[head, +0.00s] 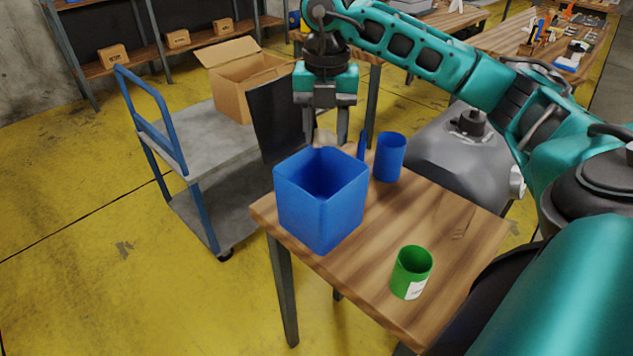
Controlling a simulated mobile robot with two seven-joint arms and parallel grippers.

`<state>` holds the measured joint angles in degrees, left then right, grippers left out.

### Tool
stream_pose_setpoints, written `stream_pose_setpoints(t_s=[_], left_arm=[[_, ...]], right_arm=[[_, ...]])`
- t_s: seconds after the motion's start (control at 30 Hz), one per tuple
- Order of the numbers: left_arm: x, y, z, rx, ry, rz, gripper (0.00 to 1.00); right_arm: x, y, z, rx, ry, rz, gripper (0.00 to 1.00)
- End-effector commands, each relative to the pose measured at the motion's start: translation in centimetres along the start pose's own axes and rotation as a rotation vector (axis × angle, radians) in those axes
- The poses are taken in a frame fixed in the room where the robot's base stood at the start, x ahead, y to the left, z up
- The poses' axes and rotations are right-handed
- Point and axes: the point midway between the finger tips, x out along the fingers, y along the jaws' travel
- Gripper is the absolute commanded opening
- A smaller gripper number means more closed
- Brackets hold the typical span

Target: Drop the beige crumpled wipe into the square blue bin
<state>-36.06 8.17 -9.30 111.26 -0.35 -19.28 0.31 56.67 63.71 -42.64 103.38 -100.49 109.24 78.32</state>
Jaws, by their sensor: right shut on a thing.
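The square blue bin (318,213) stands open-topped on the left part of the wooden table, and the part of its inside that shows looks empty. My right gripper (325,138) points down at the bin's far rim, with its fingers shut on the beige crumpled wipe (324,137). The wipe shows as a small pale patch between the fingertips. Its lower part is hidden, and I cannot tell whether it hangs over the opening or just behind the rim. My left gripper is not in view.
A round blue container (390,157) stands right of the bin, with a thin blue upright thing (362,146) between them. A green cup (411,272) stands near the table's (455,215) front edge. A grey cart (190,140) with a cardboard box (240,80) is behind left.

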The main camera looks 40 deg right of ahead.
Motion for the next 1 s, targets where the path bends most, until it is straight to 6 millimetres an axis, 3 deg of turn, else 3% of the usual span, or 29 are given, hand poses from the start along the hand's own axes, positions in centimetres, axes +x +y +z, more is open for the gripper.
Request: stream_pose_setpoints(t_s=[0.03,0.23,0.5,0.63,0.67,0.93,1.0], left_arm=[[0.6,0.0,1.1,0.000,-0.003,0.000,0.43],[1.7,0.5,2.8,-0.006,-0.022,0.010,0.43],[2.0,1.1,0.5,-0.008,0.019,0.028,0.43],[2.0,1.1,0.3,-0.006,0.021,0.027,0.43],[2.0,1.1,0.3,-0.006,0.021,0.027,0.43],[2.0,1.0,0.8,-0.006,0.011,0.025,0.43],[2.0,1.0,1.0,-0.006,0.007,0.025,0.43]], right_arm=[[1.2,0.0,0.0,-0.001,0.000,-0.001,0.16],[3.5,0.0,0.0,-0.001,0.000,-0.001,0.16],[4.1,0.0,0.0,-0.001,-0.001,0.000,0.16],[4.1,0.0,0.0,-0.001,0.000,0.000,0.16],[4.1,0.0,0.0,-0.001,0.000,0.000,0.47],[4.1,0.0,0.0,-0.001,0.000,0.000,0.73],[4.1,0.0,0.0,-0.001,0.000,0.000,0.74]])
